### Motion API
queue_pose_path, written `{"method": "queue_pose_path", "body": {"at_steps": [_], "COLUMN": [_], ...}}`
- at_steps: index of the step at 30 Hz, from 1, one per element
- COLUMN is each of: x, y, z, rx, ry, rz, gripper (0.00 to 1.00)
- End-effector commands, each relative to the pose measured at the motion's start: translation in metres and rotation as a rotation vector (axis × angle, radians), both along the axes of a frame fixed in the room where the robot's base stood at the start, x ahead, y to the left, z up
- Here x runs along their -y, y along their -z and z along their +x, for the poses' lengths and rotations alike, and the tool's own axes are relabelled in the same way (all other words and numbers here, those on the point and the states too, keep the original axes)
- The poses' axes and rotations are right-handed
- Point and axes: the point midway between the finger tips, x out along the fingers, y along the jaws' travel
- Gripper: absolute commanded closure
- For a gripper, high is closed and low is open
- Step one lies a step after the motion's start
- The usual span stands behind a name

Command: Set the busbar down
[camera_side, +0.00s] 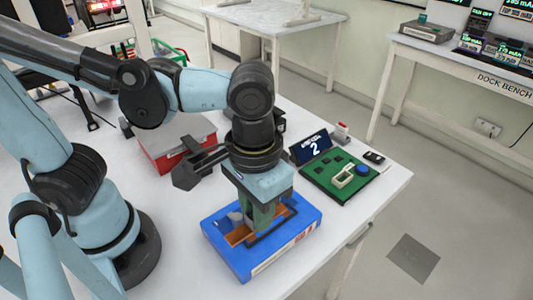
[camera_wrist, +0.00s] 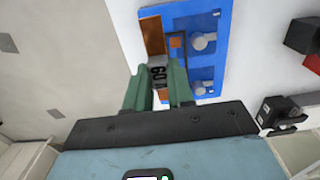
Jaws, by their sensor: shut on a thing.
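My gripper (camera_side: 262,222) points down over the blue tray (camera_side: 302,236) near the table's front edge. Its green fingers (camera_wrist: 158,88) are shut on the busbar, a copper bar whose grey middle is marked "60 A". One copper end of the busbar (camera_wrist: 152,36) shows beyond the fingers in the wrist view; copper (camera_side: 240,235) also shows left of the fingers in the side view. The busbar is at or just above the tray; I cannot tell whether it touches. The tray (camera_wrist: 222,40) also holds grey round-headed parts and a small copper piece. The fingers hide the busbar's middle in the side view.
A red and grey box (camera_side: 178,150) is behind on the left. Bare white table (camera_side: 170,240) lies left of the tray.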

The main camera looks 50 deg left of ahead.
Motion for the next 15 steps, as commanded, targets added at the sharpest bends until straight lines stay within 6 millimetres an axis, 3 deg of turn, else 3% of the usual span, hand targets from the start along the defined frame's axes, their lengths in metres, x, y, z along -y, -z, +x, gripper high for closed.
{"method": "queue_pose_path", "body": {"at_steps": [7,15], "x": [0.022,0.029], "y": [-0.027,-0.038], "z": [-0.039,-0.050], "rx": [0.000,0.000], "ry": [0.006,-0.003], "rz": [0.000,0.000], "gripper": [1.00,1.00]}}
